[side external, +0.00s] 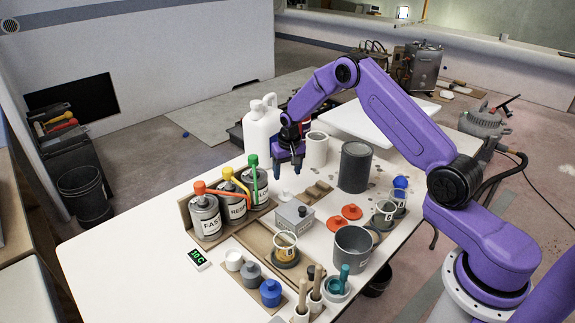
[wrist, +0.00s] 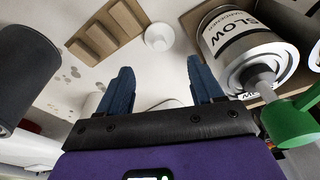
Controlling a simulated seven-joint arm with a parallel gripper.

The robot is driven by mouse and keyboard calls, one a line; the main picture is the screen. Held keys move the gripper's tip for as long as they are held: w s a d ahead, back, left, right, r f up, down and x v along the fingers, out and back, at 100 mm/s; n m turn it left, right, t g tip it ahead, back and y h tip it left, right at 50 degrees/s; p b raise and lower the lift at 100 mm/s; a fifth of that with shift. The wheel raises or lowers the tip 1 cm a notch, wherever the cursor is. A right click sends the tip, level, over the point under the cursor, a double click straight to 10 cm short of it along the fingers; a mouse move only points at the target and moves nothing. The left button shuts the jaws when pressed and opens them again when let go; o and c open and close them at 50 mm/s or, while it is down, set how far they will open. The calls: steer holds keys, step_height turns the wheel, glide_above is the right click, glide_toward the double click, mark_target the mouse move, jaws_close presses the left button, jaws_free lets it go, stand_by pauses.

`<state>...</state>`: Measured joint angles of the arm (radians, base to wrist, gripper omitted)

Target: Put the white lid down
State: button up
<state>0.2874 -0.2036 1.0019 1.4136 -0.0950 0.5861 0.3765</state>
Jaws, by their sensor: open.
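A small round white lid (wrist: 158,37) with a raised knob lies on the white table between the wooden slotted rack and the SLOW can. It also shows in the side view (side external: 284,196), below and in front of my gripper. My gripper (side external: 287,170) is above the table, pointing down. In the wrist view its two blue fingers (wrist: 162,85) are spread apart with nothing between them. The lid is apart from the fingers, beyond their tips in that view.
Labelled cans (side external: 205,217) with coloured pumps stand left of my gripper; the green-pumped SLOW can (wrist: 240,45) is close. A wooden slotted rack (wrist: 105,35), a dark grey can (side external: 355,168) and a white jug (side external: 262,128) are nearby. The table's left front (side external: 130,255) is clear.

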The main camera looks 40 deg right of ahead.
steer(key=shift+s+a+r, duration=0.1)
steer(key=shift+r, duration=0.55)
steer(key=shift+s+a+r, duration=0.1)
steer(key=shift+r, duration=0.5)
